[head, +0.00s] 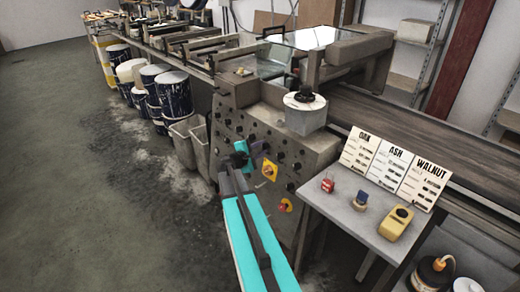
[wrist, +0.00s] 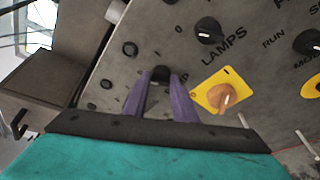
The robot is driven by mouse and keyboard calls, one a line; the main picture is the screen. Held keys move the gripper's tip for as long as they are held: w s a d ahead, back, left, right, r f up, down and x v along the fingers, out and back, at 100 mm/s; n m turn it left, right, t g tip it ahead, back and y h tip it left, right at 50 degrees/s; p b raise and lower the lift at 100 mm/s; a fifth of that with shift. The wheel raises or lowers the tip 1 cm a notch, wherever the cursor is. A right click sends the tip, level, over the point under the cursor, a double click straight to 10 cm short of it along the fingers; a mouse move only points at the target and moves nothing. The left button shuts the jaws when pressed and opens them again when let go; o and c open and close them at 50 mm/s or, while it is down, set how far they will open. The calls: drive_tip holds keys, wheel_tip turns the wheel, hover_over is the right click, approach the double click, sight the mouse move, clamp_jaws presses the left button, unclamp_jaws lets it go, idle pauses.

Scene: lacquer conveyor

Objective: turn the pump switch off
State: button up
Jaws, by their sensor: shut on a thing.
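The pump switch (wrist: 160,73) is a black knob on the grey control panel (wrist: 115,68). Its label is mostly covered by a finger, with only its end showing. My gripper (wrist: 162,82) has purple fingers, shut on this knob from both sides. The knob's pointer direction cannot be made out. In the head view my gripper (head: 260,148) reaches the panel's upper middle, and the knob is hidden there.
To the right of the fingers are a black LAMPS knob (wrist: 209,30) and an orange knob on a yellow plate (wrist: 224,92). A side table (head: 345,212) with small objects and wood cards stands right of the panel. Buckets (head: 173,92) line the left; the floor there is open.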

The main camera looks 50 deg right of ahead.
drive_tip(key=o, duration=1)
drive_tip(key=shift+d, duration=0.15)
drive_tip(key=b+v, duration=0.2)
drive_tip(key=v, duration=1.2)
